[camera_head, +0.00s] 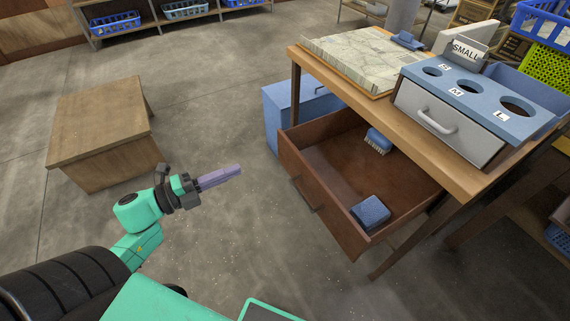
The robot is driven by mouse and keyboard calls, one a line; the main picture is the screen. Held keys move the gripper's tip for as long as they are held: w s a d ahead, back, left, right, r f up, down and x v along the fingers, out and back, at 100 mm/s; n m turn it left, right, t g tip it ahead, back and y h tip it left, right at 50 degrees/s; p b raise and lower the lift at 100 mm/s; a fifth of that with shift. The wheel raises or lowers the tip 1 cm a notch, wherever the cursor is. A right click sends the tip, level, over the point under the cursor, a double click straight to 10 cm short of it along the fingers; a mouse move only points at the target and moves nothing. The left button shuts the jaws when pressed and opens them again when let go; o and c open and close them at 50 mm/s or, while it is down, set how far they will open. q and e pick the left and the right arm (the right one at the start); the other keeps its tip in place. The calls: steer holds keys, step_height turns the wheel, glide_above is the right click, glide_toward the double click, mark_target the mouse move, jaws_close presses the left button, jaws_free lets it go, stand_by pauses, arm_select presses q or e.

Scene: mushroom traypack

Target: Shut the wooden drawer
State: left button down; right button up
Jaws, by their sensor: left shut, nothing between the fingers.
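The wooden drawer (322,200) hangs open below the tabletop of the wooden table (440,133), pulled out toward the lower left. Its front panel carries a dark handle (306,197). Inside lie a blue sponge-like block (371,212) near the front corner and a blue brush (378,141) farther back. My left gripper (236,171), with purple fingers, is shut and empty. It is left of the drawer front, apart from it, and points right toward it. My right gripper is not in view.
A blue cabinet (279,122) stands on the floor behind the drawer. A grey drawer unit (447,122) with labelled holes and a map-like board (358,58) sit on the tabletop. A wooden box (98,115) stands at left. Floor between the box and drawer is clear.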

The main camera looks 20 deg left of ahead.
mark_target(290, 147)
arm_select(q)
steer(key=b+x, duration=0.1)
steer(key=x, duration=1.2)
steer(key=shift+w, duration=0.25)
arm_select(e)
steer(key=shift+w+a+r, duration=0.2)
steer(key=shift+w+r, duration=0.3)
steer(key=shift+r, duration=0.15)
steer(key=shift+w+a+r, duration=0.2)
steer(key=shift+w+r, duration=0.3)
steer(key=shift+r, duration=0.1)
